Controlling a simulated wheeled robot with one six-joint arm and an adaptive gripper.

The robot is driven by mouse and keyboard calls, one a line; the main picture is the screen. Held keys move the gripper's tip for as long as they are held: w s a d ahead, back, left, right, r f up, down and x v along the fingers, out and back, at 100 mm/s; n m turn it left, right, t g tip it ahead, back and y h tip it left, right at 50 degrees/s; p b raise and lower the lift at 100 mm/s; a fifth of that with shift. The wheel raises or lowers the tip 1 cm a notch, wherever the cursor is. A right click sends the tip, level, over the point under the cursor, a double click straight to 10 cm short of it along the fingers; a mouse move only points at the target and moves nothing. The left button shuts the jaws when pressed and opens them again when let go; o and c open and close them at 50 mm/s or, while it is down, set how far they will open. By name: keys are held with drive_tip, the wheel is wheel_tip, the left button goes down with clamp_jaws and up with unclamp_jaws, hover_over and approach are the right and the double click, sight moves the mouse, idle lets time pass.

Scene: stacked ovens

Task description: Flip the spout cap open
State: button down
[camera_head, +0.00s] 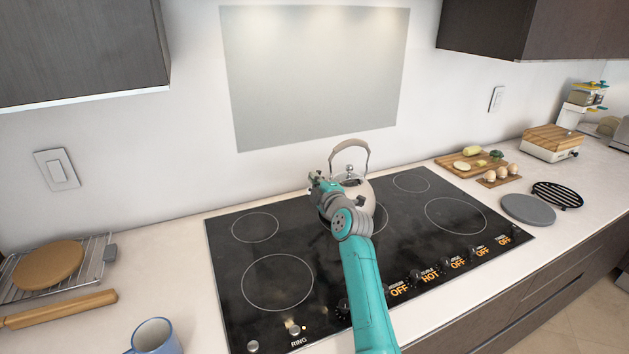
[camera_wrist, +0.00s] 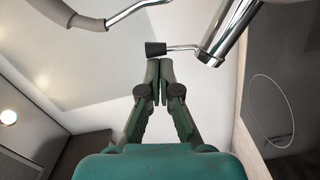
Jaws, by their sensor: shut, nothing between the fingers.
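A steel kettle (camera_head: 363,189) with a beige arched handle (camera_head: 351,146) stands at the back middle of the black cooktop. My arm covers part of its front, and its spout is hard to make out in the head view. In the wrist view the metal spout (camera_wrist: 231,30) comes in at the upper right. A thin lever with a black knob (camera_wrist: 156,48) sticks out from the spout's end. My gripper (camera_wrist: 160,64) is shut and empty, its fingertips just below the knob in the picture. I cannot tell whether they touch it. My gripper also shows left of the kettle (camera_head: 317,180).
The cooktop (camera_head: 400,240) has several bare burner rings. A mug (camera_head: 155,338), a rolling pin (camera_head: 60,308) and a rack with a round board (camera_head: 48,265) lie at left. Cutting boards with food (camera_head: 470,165) stand at right. The wall is close behind the kettle.

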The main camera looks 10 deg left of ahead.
drive_tip(key=shift+w+d+m, duration=0.1)
drive_tip(key=shift+m, duration=0.2)
drive_tip(key=d+m, duration=0.1)
drive_tip(key=m, duration=0.2)
drive_tip(key=w+d+m, duration=0.1)
drive_tip(key=m, duration=0.2)
drive_tip(key=w+m, duration=0.1)
drive_tip(key=m, duration=0.2)
drive_tip(key=shift+d+f+m+g, duration=0.25)
drive_tip(key=shift+d+m+g, duration=0.05)
drive_tip(key=shift+d, duration=0.1)
drive_tip(key=s+d+r, duration=0.4)
drive_tip(key=s+d, duration=0.1)
drive_tip(key=s, duration=0.4)
drive_tip(key=shift+d+r, duration=0.2)
drive_tip(key=shift+d, duration=0.2)
drive_tip(key=shift+s, duration=0.1)
